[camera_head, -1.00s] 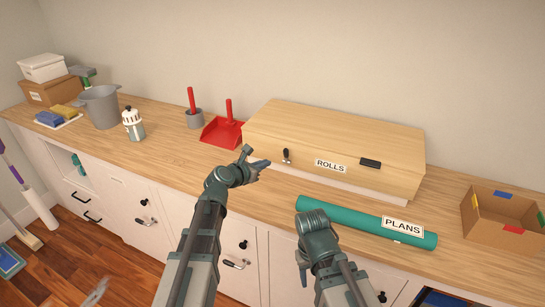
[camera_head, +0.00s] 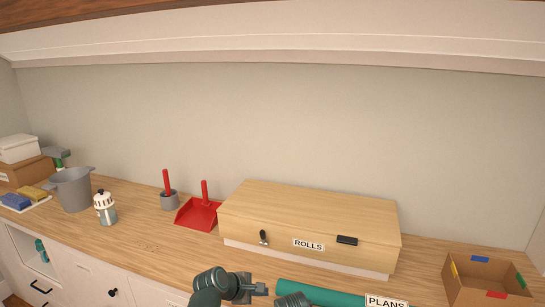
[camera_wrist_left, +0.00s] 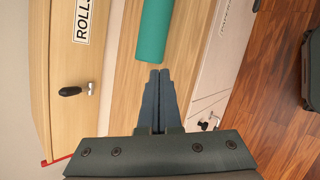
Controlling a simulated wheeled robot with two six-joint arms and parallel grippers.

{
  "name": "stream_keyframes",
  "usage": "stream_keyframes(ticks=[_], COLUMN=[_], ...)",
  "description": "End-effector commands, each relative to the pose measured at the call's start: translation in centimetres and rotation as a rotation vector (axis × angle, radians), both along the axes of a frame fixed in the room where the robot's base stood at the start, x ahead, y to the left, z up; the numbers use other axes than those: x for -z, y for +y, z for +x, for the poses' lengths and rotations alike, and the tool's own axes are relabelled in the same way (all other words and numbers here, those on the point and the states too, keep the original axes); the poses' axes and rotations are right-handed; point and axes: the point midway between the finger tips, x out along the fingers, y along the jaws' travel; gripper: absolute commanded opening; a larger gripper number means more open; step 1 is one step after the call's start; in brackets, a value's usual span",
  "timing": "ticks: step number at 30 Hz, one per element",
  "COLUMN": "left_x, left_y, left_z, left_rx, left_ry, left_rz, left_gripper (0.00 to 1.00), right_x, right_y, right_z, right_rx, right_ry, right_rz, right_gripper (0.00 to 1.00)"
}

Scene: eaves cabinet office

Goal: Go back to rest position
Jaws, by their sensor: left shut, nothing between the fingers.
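My left gripper (camera_head: 262,290) shows low in the head view, in front of the ROLLS box (camera_head: 308,222). In the left wrist view its two fingers (camera_wrist_left: 159,73) lie together, shut and empty. Their tips point toward the end of the teal PLANS tube (camera_wrist_left: 154,35), with no clear sign of contact. In the head view the PLANS tube (camera_head: 335,293) lies along the front of the worktop. Only the top of my right arm shows at the bottom edge. My right gripper is out of view.
The worktop between bottle and left gripper is clear. A sloping white eave (camera_head: 270,45) hangs above.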

Motion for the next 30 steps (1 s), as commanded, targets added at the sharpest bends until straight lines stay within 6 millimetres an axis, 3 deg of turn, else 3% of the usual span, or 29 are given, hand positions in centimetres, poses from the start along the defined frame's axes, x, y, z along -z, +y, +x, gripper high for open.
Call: stream_keyframes(ticks=[1,5,9,12,19,30], left_x=[1.3,4.1,6.0,6.5,6.5,6.5], left_y=[-1.1,-1.8,-1.0,0.1,1.8,2.1], left_z=[-2.4,-7.7,-12.7,-15.4,-18.5,-18.8], left_rx=[0.157,0.585,1.033,1.3,1.648,1.696], left_ry=[-0.012,-0.036,-0.032,-0.013,0.032,0.039], left_rz=[0.13,0.45,0.713,0.835,0.954,0.965], left_gripper=[0.0,0.0,0.0,0.0,0.0,0.0], right_x=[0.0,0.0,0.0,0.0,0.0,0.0], right_y=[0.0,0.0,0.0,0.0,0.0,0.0], right_z=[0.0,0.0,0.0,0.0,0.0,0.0], right_rx=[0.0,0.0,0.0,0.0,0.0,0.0], right_ry=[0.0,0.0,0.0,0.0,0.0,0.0], right_rz=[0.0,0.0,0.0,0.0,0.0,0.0], right_gripper=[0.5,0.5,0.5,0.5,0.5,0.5])
